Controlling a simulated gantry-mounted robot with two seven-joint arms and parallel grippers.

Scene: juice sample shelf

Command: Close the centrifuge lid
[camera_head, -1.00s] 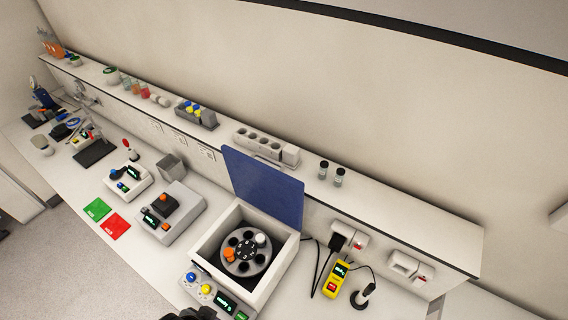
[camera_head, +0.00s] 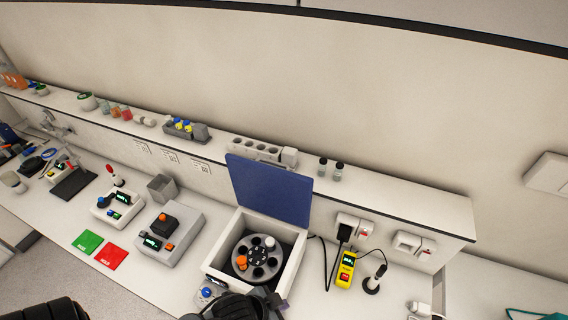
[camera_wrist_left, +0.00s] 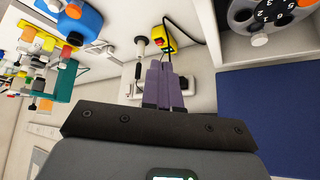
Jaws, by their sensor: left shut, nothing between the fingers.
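The centrifuge (camera_head: 220,262) is a white box with its blue lid (camera_head: 268,190) standing open, upright at the back edge. Inside is a grey rotor (camera_head: 257,258) with an orange cap and a white cap in its holes. My left gripper (camera_head: 276,299) is at the front right corner of the centrifuge, apart from the lid, and covers part of the front panel. In the left wrist view its purple-grey fingers (camera_wrist_left: 163,88) are together and empty. That view also shows the lid (camera_wrist_left: 265,120) at right and the rotor (camera_wrist_left: 262,14) at top right. My right gripper is not in view.
A yellow meter (camera_head: 346,269) with cables and a dark stand (camera_head: 373,282) are right of the centrifuge. A grey device (camera_head: 170,235) and green and red pads (camera_head: 88,242) are left. A wall shelf (camera_head: 400,207) behind the lid carries vials and racks.

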